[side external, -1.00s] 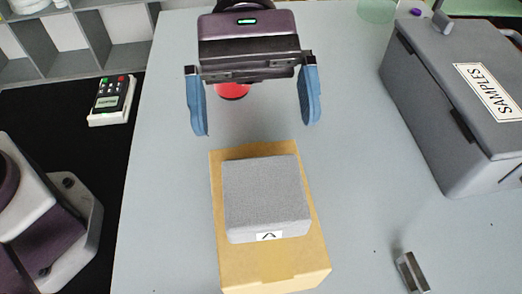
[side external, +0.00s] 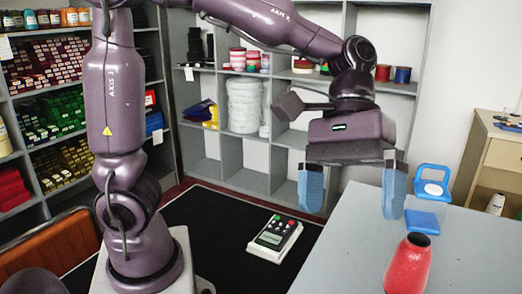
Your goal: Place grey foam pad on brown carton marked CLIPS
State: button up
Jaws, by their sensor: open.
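My gripper (side external: 352,211) is open and empty, with its two blue fingers spread wide and pointing down. It hangs over the near left edge of the grey table (side external: 345,250) as seen in the side view. The grey foam pad and the brown carton are both outside the current picture, so how they stand now cannot be seen.
A red vase-like bottle (side external: 408,265) stands on the table at lower right. A blue item with a looped top (side external: 431,184) and a flat blue square (side external: 421,219) are behind it. A white keypad device (side external: 274,236) lies on the black mat (side external: 222,220). Grey shelves (side external: 275,155) stand behind.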

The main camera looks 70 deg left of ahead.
jog(key=s+a+m+t+y, duration=0.2)
jog(key=s+a+t+y, duration=0.1)
jog(key=a, duration=0.4)
jog(key=s+a+m+t+y, duration=0.3)
jog(key=s+a+t, duration=0.1)
jog(key=a, duration=0.4)
jog(key=shift+a+t, duration=0.2)
jog(key=shift+t, duration=0.5)
